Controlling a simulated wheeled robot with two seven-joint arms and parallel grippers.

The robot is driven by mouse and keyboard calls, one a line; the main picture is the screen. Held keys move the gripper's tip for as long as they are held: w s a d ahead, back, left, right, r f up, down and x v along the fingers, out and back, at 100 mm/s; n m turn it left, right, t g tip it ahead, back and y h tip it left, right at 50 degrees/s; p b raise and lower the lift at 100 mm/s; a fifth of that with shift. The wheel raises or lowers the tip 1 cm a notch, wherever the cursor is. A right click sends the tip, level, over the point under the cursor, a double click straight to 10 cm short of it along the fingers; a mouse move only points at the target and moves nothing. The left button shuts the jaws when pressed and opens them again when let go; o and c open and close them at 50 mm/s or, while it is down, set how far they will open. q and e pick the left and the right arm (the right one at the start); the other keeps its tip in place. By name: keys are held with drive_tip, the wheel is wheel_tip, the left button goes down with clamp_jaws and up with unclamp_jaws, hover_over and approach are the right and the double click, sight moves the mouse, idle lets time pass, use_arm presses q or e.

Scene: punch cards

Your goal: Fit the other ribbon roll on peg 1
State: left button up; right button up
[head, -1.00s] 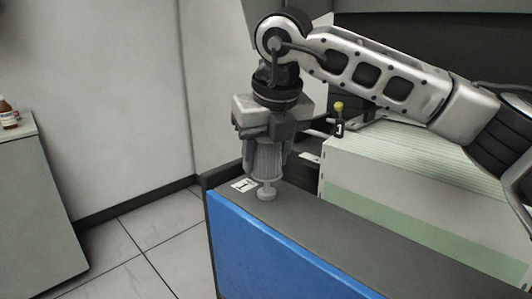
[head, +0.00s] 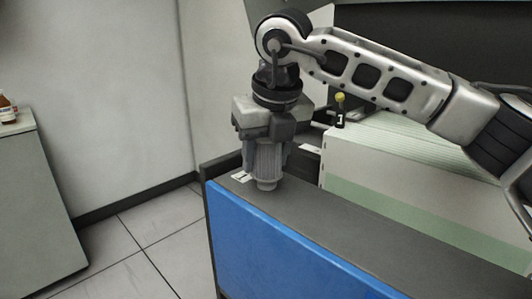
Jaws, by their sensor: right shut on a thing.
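A grey ribbed roll (head: 266,163) is in my right gripper (head: 267,158), which points down and is shut on it. The roll is upright above the front left part of the dark counter top. A small pale cylindrical end (head: 267,185) shows right under the roll, at the place of the grey peg. I cannot tell how far the roll is around the peg. A white label with a dark mark (head: 240,176) lies on the counter just left of it. My left gripper is not in view.
The dark counter top (head: 350,222) has a blue front (head: 270,250). A pale green-striped paper stack (head: 400,170) stands behind. A cabinet with a brown bottle (head: 6,110) is at far left.

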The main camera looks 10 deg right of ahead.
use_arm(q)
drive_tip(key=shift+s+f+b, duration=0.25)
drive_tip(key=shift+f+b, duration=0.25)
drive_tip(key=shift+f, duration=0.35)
use_arm(e)
drive_tip(key=shift+f, duration=0.6)
drive_tip(key=o, duration=1.1)
